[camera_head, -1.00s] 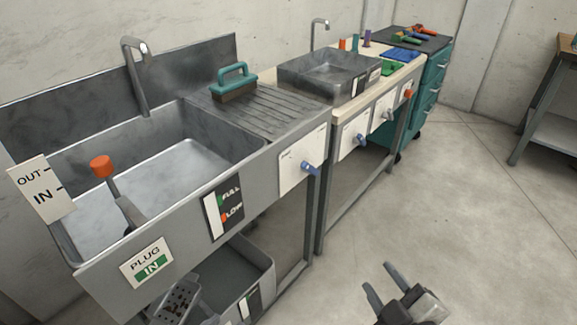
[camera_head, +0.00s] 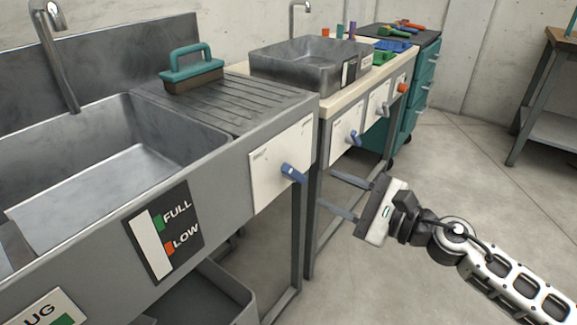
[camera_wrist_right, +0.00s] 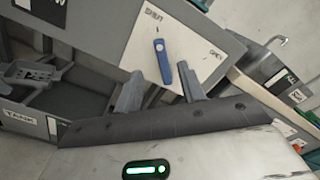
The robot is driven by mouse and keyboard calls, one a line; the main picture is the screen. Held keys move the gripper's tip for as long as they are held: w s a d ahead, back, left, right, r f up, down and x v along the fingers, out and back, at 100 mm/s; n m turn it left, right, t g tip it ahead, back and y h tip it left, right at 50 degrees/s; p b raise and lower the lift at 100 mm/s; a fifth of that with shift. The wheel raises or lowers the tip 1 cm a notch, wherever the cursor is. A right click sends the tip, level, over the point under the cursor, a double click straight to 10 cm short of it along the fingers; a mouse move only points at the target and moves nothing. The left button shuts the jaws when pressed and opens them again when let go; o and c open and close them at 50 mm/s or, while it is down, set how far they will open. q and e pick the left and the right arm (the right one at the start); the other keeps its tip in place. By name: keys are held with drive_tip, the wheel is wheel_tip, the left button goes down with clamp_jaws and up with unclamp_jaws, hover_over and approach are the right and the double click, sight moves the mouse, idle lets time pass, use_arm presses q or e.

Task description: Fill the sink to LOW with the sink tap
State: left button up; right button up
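The sink (camera_head: 90,180) stands at the left, with a grey spout (camera_head: 60,60) above it and no stream visible. Its level gauge (camera_head: 150,245) has a white strip, a green FULL mark and an orange LOW mark. The blue tap handle (camera_head: 293,173) sits on a white panel on the sink's front. In the right wrist view the handle (camera_wrist_right: 163,62) lies nearly upright in the picture, its upper end toward SHUT; OPEN is at the right. My right gripper (camera_head: 328,190) is open and empty, its fingers pointing at the panel, apart from the handle. My left gripper is out of view.
A teal-handled brush (camera_head: 193,72) rests on the drainboard. A tank (camera_head: 205,300) stands below the sink.

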sight(292, 171)
drive_tip(key=x, duration=1.1)
drive_tip(key=shift+a, duration=0.1)
drive_tip(key=shift+p, duration=0.3)
clamp_jaws()
